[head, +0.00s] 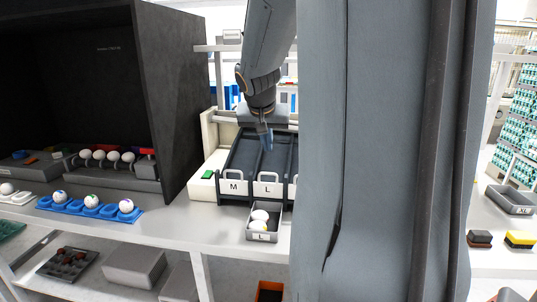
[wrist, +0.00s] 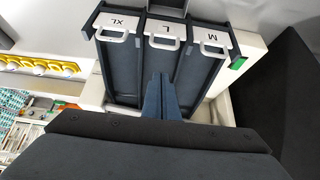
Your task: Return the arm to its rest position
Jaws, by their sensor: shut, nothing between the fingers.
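My gripper (head: 266,138) is shut and empty, pointing down above the sloped lanes of the dark sorting rack (head: 243,158). In the wrist view its closed blue-grey fingers (wrist: 161,97) lie over the lower part of the L lane. The lanes marked M, L and XL show in the wrist view, each with a white handle. My arm (head: 268,45) reaches down from the top of the head view. My large grey column hides the right part of the rack in the head view.
A small grey L tray (head: 248,236) with white eggs stands before the rack. A blue egg tray (head: 90,209) lies left on the counter, near a dark box (head: 170,90) with more eggs inside.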

